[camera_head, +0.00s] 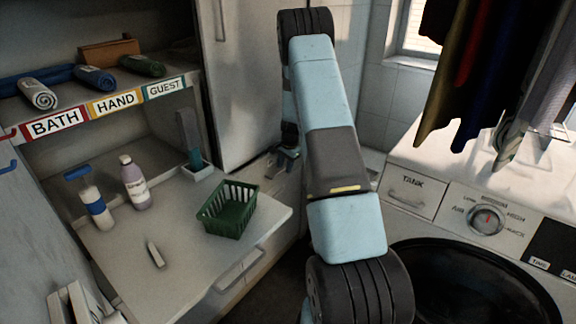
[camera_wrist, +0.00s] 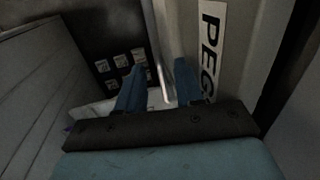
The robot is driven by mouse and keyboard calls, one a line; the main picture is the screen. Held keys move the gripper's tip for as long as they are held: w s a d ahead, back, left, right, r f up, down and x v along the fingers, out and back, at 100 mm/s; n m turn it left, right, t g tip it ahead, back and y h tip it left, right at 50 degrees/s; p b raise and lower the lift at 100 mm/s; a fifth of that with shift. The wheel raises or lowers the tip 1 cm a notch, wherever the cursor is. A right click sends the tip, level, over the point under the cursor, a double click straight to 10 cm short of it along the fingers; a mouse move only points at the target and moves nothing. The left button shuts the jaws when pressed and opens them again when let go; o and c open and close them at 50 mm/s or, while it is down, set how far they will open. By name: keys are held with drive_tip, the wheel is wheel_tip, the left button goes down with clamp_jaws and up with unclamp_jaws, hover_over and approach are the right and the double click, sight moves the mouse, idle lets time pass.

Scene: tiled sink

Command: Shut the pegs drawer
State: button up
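The drawer front labelled "PEG..." (camera_wrist: 240,45) fills the right of the wrist view, with the rest of its label cut off or hidden behind my right finger. My gripper (camera_wrist: 158,85) points at it with its two blue fingers apart. A thin pale bar, which looks like a handle (camera_wrist: 161,70), shows in the gap between the fingers. I cannot tell whether either finger touches it. In the head view my gripper (camera_head: 288,156) is small and partly hidden by my arm, low beside the tall white cabinet. How far the drawer stands out is not clear.
A white counter (camera_head: 150,225) at left bears a green basket (camera_head: 228,208), bottles and a small loose item. A drawer handle (camera_head: 238,270) shows under its front edge. A washing machine (camera_head: 470,215) with a TANK drawer (camera_head: 412,190) stands right, under hanging clothes (camera_head: 485,60).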

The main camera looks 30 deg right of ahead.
wheel_tip(320, 180, up, 13)
drive_tip(key=s+d, duration=0.1)
drive_tip(key=s, duration=0.1)
idle(0.3)
drive_tip(key=shift+s+d+f, duration=0.2)
drive_tip(key=shift+d, duration=0.15)
drive_tip(key=shift+c, duration=1.3)
drive_tip(key=d+f+h, duration=0.1)
drive_tip(key=d, duration=0.1)
drive_tip(key=s+d+f+t+h, duration=0.1)
drive_tip(key=d+f, duration=0.1)
drive_tip(key=d, duration=0.1)
drive_tip(key=s+d+f+t+h, duration=0.1)
drive_tip(key=d+h, duration=0.1)
drive_tip(key=shift+s+d+f, duration=0.15)
drive_tip(key=shift+d+f, duration=0.25)
clamp_jaws()
drive_tip(key=w+a+f+n+t+y, duration=0.1)
drive_tip(key=w+a+f+t, duration=0.1)
drive_tip(key=w+f, duration=0.7)
drive_tip(key=shift+w+f+t, duration=0.35)
drive_tip(key=shift+f+t, duration=0.1)
drive_tip(key=shift+t, duration=0.15)
